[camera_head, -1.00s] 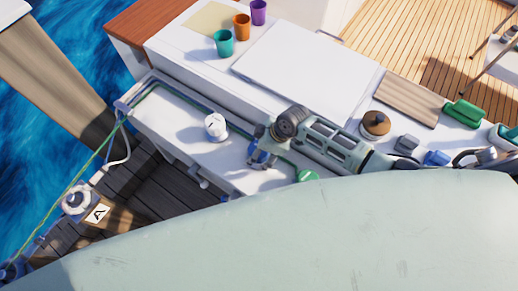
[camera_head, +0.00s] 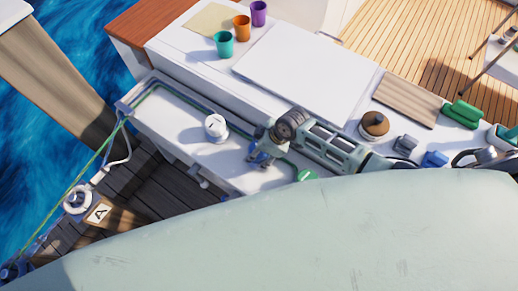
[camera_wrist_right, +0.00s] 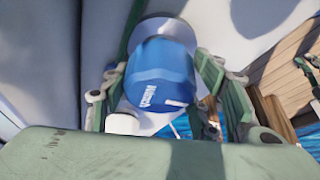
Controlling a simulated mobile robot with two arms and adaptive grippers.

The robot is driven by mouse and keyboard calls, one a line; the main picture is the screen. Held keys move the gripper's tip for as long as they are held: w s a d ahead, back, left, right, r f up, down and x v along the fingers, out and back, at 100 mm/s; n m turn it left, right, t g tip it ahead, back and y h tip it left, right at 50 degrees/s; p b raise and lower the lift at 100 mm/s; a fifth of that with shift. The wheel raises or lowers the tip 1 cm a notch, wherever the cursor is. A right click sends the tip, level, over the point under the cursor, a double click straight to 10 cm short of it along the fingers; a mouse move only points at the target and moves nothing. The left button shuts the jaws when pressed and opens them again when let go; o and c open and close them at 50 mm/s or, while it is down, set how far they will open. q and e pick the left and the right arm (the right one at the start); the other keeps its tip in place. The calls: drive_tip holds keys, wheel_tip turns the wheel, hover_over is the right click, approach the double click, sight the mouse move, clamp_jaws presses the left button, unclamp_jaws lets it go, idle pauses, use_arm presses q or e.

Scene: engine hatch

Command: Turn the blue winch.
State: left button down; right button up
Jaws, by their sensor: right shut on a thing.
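The blue winch (camera_wrist_right: 160,75) is a rounded blue drum with white lettering on its side, upright between the fingers of my right gripper in the right wrist view. My right gripper (camera_wrist_right: 168,88) has one finger on each side of it and is shut on it. In the head view my right gripper (camera_head: 263,148) is over the white deck ledge, and only a little blue shows at its fingers. It hides most of the winch there. My left gripper is not in view.
A white round winch (camera_head: 215,127) stands to the left on the ledge, and a green round top (camera_head: 306,174) is to the right. Teal (camera_head: 223,43), orange (camera_head: 242,27) and purple (camera_head: 259,12) cups stand behind. A brown round knob (camera_head: 374,124) is at the right.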

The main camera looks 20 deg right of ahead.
drive_tip(key=m+p, duration=0.2)
drive_tip(key=m+t+p, duration=0.1)
drive_tip(key=p, duration=0.1)
drive_tip(key=shift+r+m+h, duration=0.25)
drive_tip(key=shift+m+h, duration=0.05)
drive_tip(key=shift+h, duration=0.1)
drive_tip(key=m+p, duration=0.2)
drive_tip(key=shift+f+m+t+h, duration=0.1)
drive_tip(key=shift+m+t+h, duration=0.3)
drive_tip(key=shift+f+m+p, duration=0.1)
drive_tip(key=shift+m+p, duration=0.2)
drive_tip(key=shift+m, duration=0.2)
drive_tip(key=shift+h, duration=0.3)
drive_tip(key=o, duration=1.1)
drive_tip(key=v, duration=1.2)
